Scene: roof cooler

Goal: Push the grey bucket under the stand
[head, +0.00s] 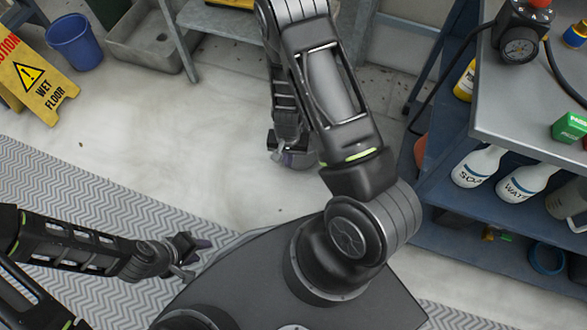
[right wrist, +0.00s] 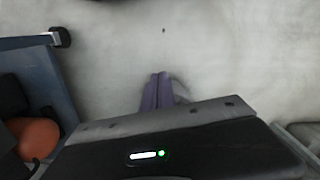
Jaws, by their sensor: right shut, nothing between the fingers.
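No grey bucket shows clearly in either view; my right arm covers part of the floor in the head view. A grey metal stand (head: 222,22) is partly in view at the top, cut off by the frame and my arm. My right gripper (head: 297,159) points down over the floor in front of the stand, partly behind my arm. Its purple fingers (right wrist: 158,92) are together and empty in the right wrist view. My left gripper (head: 190,257) is low at the left beside my base, its fingers apart, with nothing visible between them.
A blue bucket (head: 74,42) and a grey basin (head: 150,42) are at the upper left. A yellow wet-floor sign (head: 42,82) stands at the left. A blue shelf cart (head: 450,215) with bottles is at the right. The pale floor (head: 150,140) between is clear.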

